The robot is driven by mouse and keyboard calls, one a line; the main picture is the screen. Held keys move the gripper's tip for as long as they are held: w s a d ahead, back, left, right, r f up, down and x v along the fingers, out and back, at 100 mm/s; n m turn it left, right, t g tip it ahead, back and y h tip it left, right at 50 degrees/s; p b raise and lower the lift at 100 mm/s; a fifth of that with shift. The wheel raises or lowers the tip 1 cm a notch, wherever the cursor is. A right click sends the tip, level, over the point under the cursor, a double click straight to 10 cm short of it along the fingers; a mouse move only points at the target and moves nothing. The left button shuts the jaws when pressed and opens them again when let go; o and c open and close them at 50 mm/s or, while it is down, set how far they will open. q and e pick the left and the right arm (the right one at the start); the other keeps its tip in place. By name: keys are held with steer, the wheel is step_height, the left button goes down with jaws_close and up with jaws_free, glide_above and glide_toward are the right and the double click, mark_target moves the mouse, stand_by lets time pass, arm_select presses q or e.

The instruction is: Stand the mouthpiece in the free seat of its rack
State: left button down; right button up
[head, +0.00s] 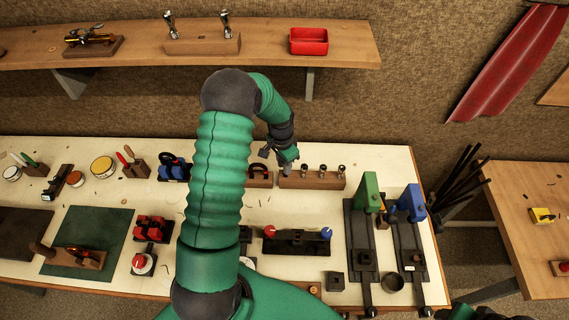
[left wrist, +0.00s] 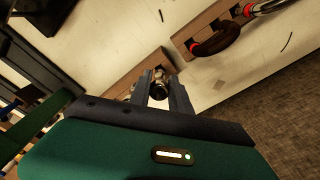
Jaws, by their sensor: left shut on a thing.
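The wooden mouthpiece rack (head: 312,182) stands near the back edge of the white bench, with several silver mouthpieces (head: 324,171) upright along its middle and right part. My left gripper (head: 275,156) is above the rack's left end. In the left wrist view its fingers (left wrist: 164,96) are shut on a silver mouthpiece (left wrist: 159,82), with the rack's wood (left wrist: 150,66) behind it. The free seat is hidden, and I cannot tell whether the held mouthpiece touches the rack.
A wooden block with a dark, red-marked part (head: 259,176) stands just left of the rack. A shelf (head: 345,45) overhangs behind. The bench in front of the rack is clear.

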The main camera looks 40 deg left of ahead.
arm_select(q)
steer(key=shift+f+b, duration=0.6)
steer(key=shift+f, duration=0.4)
steer(key=c, duration=1.1)
jaws_free()
steer(key=r+b, duration=0.1)
steer(key=r, duration=1)
steer(key=s+r+b, duration=0.1)
steer(key=r, duration=0.4)
steer(key=shift+a+r+b, duration=0.1)
steer(key=shift+r+b, duration=0.25)
steer(key=shift+r, duration=0.05)
